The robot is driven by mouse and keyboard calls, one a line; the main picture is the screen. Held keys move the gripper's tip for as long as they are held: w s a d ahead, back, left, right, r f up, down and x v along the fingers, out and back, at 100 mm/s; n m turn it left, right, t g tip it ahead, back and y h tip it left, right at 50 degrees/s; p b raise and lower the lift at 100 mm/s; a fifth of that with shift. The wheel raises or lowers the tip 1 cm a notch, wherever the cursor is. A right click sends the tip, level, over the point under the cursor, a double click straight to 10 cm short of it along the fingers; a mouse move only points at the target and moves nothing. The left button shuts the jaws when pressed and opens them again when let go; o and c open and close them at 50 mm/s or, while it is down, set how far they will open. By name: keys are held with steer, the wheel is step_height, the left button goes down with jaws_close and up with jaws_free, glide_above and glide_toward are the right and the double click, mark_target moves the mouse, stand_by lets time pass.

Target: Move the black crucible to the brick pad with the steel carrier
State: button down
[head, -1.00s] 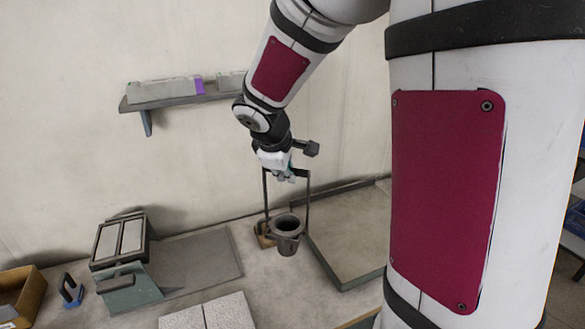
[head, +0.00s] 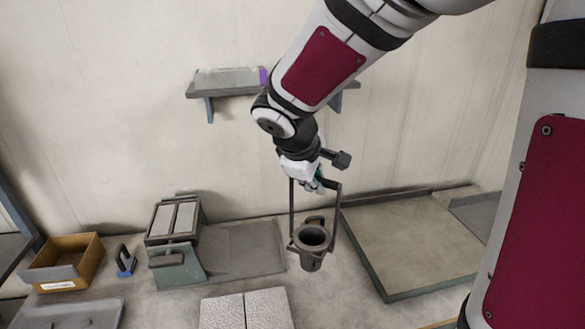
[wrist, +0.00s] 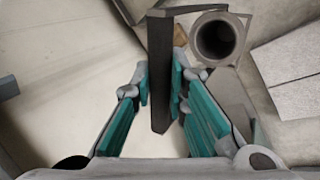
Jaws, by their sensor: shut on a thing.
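My gripper (head: 314,186) is shut on the top bar of the dark steel carrier (head: 338,215). In the wrist view the bar (wrist: 159,70) runs between the teal finger pads of my gripper (wrist: 162,88). The black crucible (head: 312,240) sits in the ring at the bottom of the carrier and hangs upright, seemingly above the bench. The wrist view shows the crucible's open mouth (wrist: 215,38) at the upper right. The brick pad (head: 246,310), two pale speckled slabs side by side, lies at the front of the bench, in front and to the left of the crucible.
A low tray (head: 385,294) with a raised edge lies right of the crucible. A wall shelf (head: 225,90) is behind my arm.

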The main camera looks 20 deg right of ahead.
steer(key=shift+s+a+b, duration=1.65)
steer(key=shift+a+b, duration=0.1)
steer(key=shift+a, duration=10)
steer(key=shift+f+b, duration=4.3)
steer(key=shift+f, duration=1.95)
steer(key=s+a+r+p, duration=0.2)
steer(key=s+a+r, duration=0.2)
steer(key=s+a, duration=0.3)
steer(key=shift+s+a+r, duration=0.2)
steer(key=shift+s+a, duration=0.2)
steer(key=shift+a, duration=0.9)
